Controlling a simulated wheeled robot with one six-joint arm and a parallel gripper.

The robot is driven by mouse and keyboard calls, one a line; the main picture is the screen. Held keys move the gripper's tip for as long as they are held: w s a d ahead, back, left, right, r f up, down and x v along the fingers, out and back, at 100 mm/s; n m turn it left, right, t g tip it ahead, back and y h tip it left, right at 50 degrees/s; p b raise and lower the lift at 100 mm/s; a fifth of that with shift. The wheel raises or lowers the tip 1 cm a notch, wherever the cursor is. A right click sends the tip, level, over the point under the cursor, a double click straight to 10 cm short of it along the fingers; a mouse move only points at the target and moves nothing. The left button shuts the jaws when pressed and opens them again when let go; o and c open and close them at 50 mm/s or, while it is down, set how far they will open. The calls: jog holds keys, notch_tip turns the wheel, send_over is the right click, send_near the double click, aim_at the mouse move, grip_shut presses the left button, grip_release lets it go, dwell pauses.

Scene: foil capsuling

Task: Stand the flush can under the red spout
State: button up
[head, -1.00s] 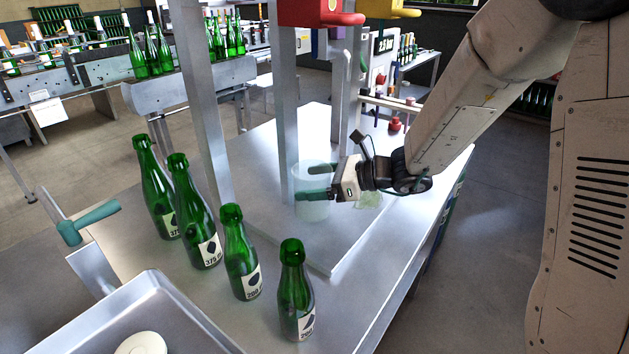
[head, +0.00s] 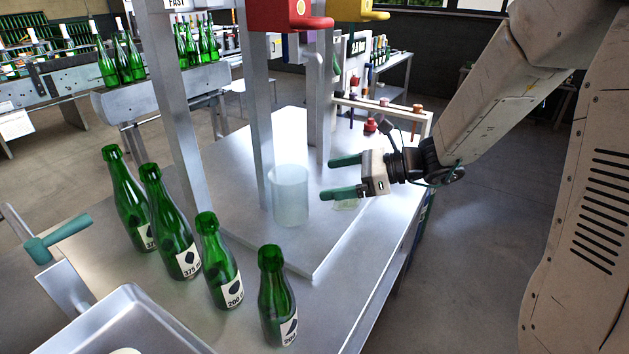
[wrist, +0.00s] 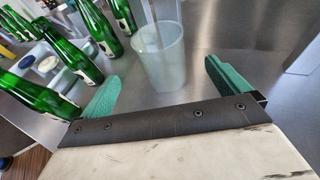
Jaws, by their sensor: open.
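The flush can (head: 291,196) is a translucent, pale cup. It stands upright on the raised metal plate of the bench, close to a grey post. The red spout head (head: 303,15) is above and slightly right of the can in the head view; its outlet is not clearly seen. My gripper (head: 345,177) is open and empty, with green fingers pointing left toward the can and a visible gap between them and it. In the wrist view the can (wrist: 158,58) stands ahead of my open fingers (wrist: 160,85), between them and beyond their tips.
Several green bottles (head: 174,222) stand along the left front of the bench. A yellow head (head: 358,10) sits right of the red one. Metal posts (head: 258,120) rise beside the can. A metal tray (head: 130,320) is at the front left. A rack (head: 378,110) stands behind my gripper.

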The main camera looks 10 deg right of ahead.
jog(key=s+a+r+n+g+h, duration=0.1)
jog(key=s+r+n+g+h, duration=0.15)
jog(key=s+n, duration=0.45)
jog(key=s+r+n+g+h, duration=0.25)
jog(key=s+n, duration=0.25)
jog(key=s, duration=0.5)
jog(key=s+d+n+t+h, duration=0.1)
jog(key=s+d+n+h, duration=0.7)
jog(key=s+d+n, duration=0.2)
jog(key=shift+s+r+h, duration=0.3)
jog(key=shift+s+r, duration=0.05)
